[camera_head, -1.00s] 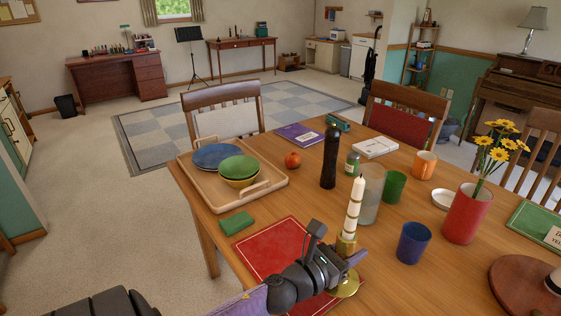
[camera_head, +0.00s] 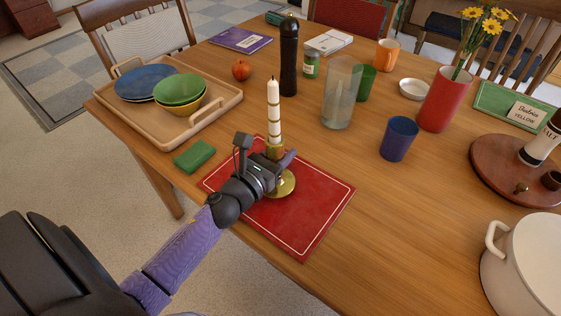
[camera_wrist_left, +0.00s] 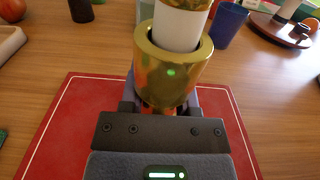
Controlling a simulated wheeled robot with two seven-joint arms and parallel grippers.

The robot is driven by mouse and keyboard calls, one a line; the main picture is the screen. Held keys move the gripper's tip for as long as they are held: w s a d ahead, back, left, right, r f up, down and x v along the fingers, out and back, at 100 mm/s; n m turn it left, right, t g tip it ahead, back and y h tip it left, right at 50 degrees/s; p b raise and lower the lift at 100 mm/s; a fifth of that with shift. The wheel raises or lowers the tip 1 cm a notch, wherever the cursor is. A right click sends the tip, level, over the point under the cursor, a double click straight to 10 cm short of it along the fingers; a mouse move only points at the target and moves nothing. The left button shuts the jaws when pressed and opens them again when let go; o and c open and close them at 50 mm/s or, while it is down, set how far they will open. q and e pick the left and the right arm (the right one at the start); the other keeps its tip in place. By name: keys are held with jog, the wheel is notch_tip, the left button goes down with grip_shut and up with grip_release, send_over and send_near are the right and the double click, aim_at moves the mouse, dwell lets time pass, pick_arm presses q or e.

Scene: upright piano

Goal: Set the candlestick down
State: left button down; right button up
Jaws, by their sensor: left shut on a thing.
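The brass candlestick (camera_head: 283,184) holds a white candle (camera_head: 274,110) with gold bands and stands upright over the red placemat (camera_head: 312,222). My left gripper (camera_head: 275,165) is shut on its stem below the cup. In the left wrist view the brass cup (camera_wrist_left: 174,68) rises just beyond the gripper (camera_wrist_left: 160,108), with the red mat (camera_wrist_left: 65,130) below. The round base appears at or just above the mat; I cannot tell whether it touches. My right gripper is not in view.
A pepper mill (camera_head: 289,60), glass vase (camera_head: 342,92) and blue cup (camera_head: 399,138) stand behind. A white pot (camera_head: 530,265) is at right. Table right of the mat is clear.

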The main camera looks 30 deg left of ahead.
pick_arm(q)
jog(key=shift+f, duration=0.9)
jog(key=shift+r, duration=0.25)
jog(key=shift+f, duration=0.1)
jog(key=c, duration=0.8)
grip_release()
jog(key=shift+f, duration=0.1)
jog(key=o, duration=0.5)
jog(key=shift+c, duration=0.2)
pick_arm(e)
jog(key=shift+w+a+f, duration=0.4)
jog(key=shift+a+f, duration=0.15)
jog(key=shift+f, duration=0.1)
